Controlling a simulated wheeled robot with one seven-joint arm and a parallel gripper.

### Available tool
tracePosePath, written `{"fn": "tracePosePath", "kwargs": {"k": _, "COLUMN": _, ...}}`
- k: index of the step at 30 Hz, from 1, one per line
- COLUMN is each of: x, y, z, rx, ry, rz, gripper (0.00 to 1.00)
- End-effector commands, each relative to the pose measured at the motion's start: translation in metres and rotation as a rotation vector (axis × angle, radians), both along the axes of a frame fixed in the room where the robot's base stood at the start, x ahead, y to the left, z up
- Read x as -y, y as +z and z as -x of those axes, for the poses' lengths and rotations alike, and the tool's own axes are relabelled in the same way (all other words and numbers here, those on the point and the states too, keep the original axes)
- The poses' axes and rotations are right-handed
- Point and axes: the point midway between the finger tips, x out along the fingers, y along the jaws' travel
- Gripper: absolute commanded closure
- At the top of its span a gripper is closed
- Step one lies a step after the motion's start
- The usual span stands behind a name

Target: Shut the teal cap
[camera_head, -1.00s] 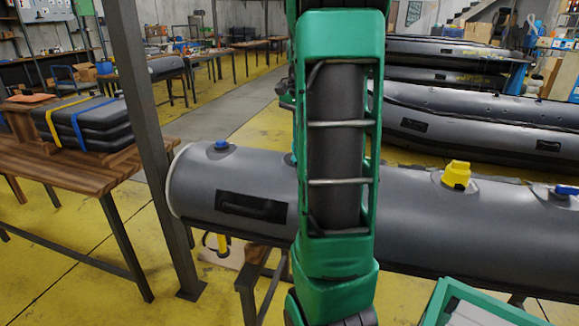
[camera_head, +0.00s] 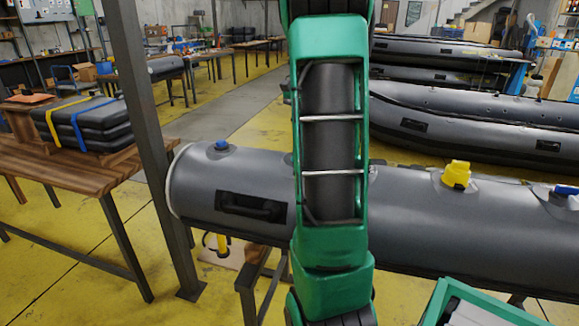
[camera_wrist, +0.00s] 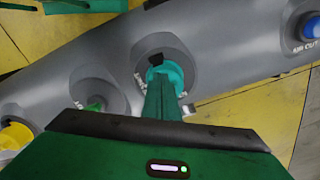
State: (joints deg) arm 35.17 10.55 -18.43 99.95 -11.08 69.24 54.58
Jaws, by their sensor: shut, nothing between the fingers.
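The teal cap (camera_wrist: 168,72) sits on a round grey patch of the boat tube (camera_wrist: 225,62) in the wrist view. My gripper (camera_wrist: 160,84) is shut and empty, its green fingers reaching up to the cap and overlapping its near side. A small dark piece shows at the cap's far edge. The fingers hide part of the cap, so I cannot tell whether they touch it or whether it is fully seated. In the head view my green arm hides the cap and my gripper; the grey tube (camera_head: 415,215) lies across behind the arm.
In the wrist view a green cap (camera_wrist: 95,104) and a yellow cap (camera_wrist: 16,136) are to the left, and a blue cap (camera_wrist: 312,28) is at upper right. A dark post (camera_head: 146,110) stands at the tube's left end in the head view, beside a wooden table (camera_head: 85,170).

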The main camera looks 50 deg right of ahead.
Motion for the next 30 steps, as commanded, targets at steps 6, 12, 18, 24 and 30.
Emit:
{"fn": "tracePosePath", "kwargs": {"k": 6, "x": 0.008, "y": -0.002, "z": -0.003, "rx": 0.002, "ry": -0.003, "rz": 0.002, "gripper": 1.00}}
{"fn": "tracePosePath", "kwargs": {"k": 12, "x": 0.018, "y": -0.007, "z": -0.006, "rx": 0.002, "ry": -0.008, "rz": 0.005, "gripper": 1.00}}
{"fn": "tracePosePath", "kwargs": {"k": 18, "x": 0.028, "y": -0.012, "z": -0.008, "rx": -0.001, "ry": -0.017, "rz": 0.008, "gripper": 1.00}}
{"fn": "tracePosePath", "kwargs": {"k": 24, "x": 0.030, "y": -0.014, "z": -0.011, "rx": -0.006, "ry": -0.023, "rz": 0.009, "gripper": 1.00}}
{"fn": "tracePosePath", "kwargs": {"k": 30, "x": 0.030, "y": -0.004, "z": -0.014, "rx": -0.007, "ry": -0.022, "rz": 0.009, "gripper": 1.00}}
